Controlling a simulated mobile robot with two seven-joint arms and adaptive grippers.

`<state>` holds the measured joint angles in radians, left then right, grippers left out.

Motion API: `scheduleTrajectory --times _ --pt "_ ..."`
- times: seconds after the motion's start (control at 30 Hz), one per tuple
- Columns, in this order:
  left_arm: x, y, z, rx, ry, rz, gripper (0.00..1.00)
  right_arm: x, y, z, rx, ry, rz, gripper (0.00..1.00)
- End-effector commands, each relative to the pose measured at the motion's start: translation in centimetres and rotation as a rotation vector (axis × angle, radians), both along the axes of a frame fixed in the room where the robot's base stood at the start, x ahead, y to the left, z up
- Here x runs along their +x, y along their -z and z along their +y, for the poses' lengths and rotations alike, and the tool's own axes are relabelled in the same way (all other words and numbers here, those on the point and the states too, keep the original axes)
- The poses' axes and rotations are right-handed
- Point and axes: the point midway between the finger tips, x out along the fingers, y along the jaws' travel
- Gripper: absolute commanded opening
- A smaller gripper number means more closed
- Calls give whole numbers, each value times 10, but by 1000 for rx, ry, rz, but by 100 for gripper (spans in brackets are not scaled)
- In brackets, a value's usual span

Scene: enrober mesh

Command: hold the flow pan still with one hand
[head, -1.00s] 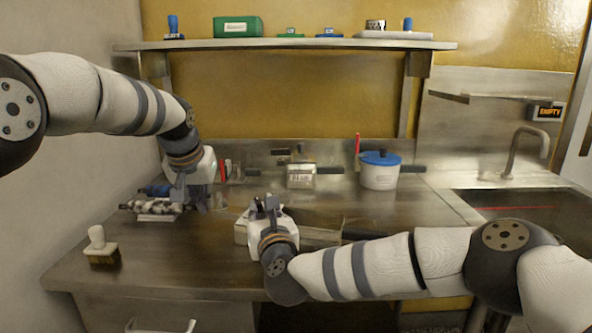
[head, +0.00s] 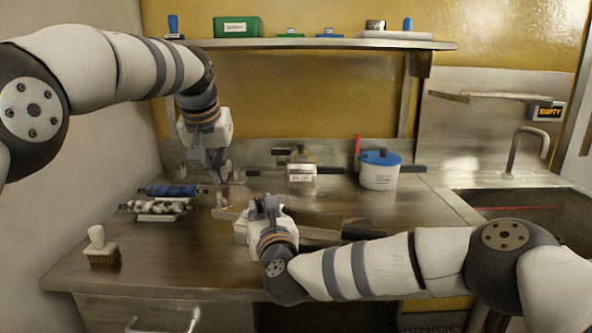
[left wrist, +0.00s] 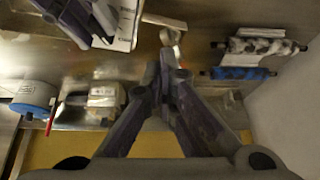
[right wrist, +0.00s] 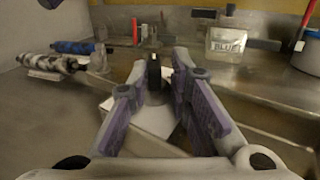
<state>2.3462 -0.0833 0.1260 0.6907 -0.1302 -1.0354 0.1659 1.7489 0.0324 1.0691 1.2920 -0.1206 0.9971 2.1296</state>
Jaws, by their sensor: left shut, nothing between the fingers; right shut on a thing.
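My right gripper (right wrist: 155,76) is shut on a dark upright part that looks like the pan's handle. My fingers and wrist hide much of the pan in the head view. My left gripper (head: 216,172) is shut and empty, above the bench to the left of and behind the right gripper. Its closed fingertips show in the left wrist view (left wrist: 164,62).
A blue roller (head: 170,190) and a mottled roller (head: 158,207) lie at the left. A brush (head: 102,248) stands front left. A labelled container (head: 301,177) and a blue-lidded pot (head: 379,178) stand behind. A sink (head: 530,210) is at right.

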Motion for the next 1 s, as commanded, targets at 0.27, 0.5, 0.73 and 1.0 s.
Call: scheduleTrajectory --times 0.27,0.5,0.73,1.0 --pt "0 34 -2 0 -1 4 0 0 0 -1 3 2 2 0" --pt "0 64 -2 0 -2 2 0 0 1 -1 3 2 2 0" --pt "0 70 -2 0 -2 1 0 0 1 -1 3 2 2 0" --pt "1 70 -1 0 -2 1 0 0 0 -1 3 2 2 0"
